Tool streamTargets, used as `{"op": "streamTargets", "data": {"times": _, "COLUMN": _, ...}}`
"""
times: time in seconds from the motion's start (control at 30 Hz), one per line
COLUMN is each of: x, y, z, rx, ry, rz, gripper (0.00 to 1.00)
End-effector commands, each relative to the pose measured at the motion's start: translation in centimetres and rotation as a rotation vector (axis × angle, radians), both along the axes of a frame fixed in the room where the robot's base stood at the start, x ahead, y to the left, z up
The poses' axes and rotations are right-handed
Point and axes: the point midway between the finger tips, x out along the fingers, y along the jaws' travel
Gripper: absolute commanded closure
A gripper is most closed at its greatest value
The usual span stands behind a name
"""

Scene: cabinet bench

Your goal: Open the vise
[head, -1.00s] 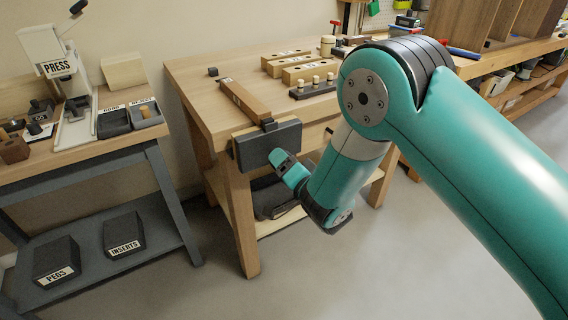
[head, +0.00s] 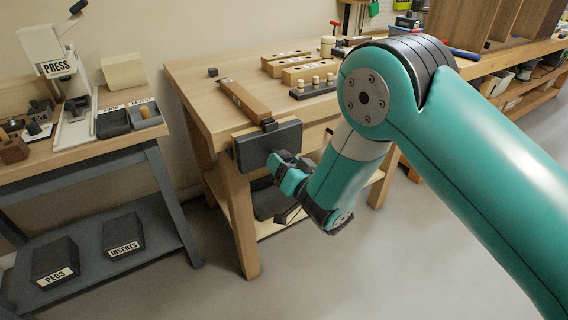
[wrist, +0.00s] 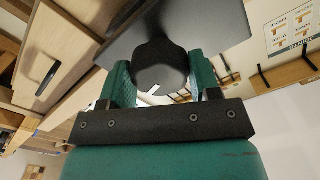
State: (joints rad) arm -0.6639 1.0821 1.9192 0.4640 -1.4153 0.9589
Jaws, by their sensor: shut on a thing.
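The vise's dark grey front jaw (head: 262,147) is a block at the near end of the workbench, next to the bench's edge. In the wrist view its dark plate (wrist: 205,25) fills the top. A round black knob (wrist: 160,62) with a white mark stands out from the plate. My gripper (wrist: 161,80) is shut on this knob, with one teal finger on each side. In the head view my gripper (head: 284,168) is at the jaw's lower right front, and its fingers hide the knob.
A long wooden bar (head: 243,100) lies on the workbench (head: 200,85) behind the jaw. Wooden blocks and a peg rack (head: 312,91) stand farther back. A press table (head: 90,155) with labelled bins is at left. The floor in front is clear.

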Motion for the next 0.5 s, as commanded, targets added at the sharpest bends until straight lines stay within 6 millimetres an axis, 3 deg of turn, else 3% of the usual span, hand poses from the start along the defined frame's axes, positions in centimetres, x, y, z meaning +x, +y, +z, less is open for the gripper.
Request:
{"op": "streamTargets", "data": {"times": 0.1, "x": -0.06, "y": -0.09, "z": -0.19, "rx": -0.103, "ry": -0.065, "rz": 0.0, "gripper": 0.64}}
{"op": "streamTargets", "data": {"times": 0.4, "x": -0.06, "y": -0.12, "z": -0.19, "rx": -0.132, "ry": -0.085, "rz": -0.001, "gripper": 0.64}}
{"op": "streamTargets", "data": {"times": 0.5, "x": -0.11, "y": -0.14, "z": -0.26, "rx": -0.221, "ry": -0.144, "rz": -0.001, "gripper": 0.64}}
